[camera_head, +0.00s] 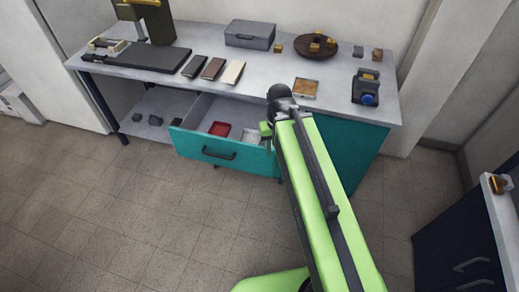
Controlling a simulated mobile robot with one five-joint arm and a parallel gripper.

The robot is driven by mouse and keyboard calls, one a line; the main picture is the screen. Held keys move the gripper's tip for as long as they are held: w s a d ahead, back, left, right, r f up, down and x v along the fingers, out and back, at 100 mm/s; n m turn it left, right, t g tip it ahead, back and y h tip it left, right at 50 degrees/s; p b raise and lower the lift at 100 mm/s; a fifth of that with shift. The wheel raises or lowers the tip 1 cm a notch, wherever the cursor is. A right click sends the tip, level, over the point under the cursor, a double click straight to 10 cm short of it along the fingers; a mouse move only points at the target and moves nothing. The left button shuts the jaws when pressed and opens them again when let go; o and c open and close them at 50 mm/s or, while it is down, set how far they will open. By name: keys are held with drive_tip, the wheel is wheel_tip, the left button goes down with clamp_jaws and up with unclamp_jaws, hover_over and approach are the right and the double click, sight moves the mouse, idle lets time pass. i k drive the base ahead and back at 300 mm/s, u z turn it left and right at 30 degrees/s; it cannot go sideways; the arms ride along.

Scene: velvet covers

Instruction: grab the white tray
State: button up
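The teal drawer (250,160) under the counter is pulled open. Inside it, a pale, whitish tray (249,135) lies to the right of a small red tray (220,129). My green arm reaches up from the bottom of the picture to the drawer's right end. My gripper (264,143) is at that end, just right of the pale tray and partly hidden by my own arm. I cannot tell whether it touches the tray or how far apart its fingers are.
The counter (185,82) holds a grey box (250,35), a round brown board (315,46) with small yellowish blocks, a square tan-filled tray (305,88) and several flat covers. A dark cabinet (465,245) stands at right. The tiled floor in front is clear.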

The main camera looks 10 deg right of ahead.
sight(248, 135)
drive_tip(key=z, duration=0.35)
drive_tip(key=k, duration=1.15)
drive_tip(key=z, duration=0.05)
drive_tip(key=i, duration=1.1)
drive_tip(key=u, duration=1.35)
drive_tip(key=i, duration=1)
drive_tip(key=u, duration=0.6)
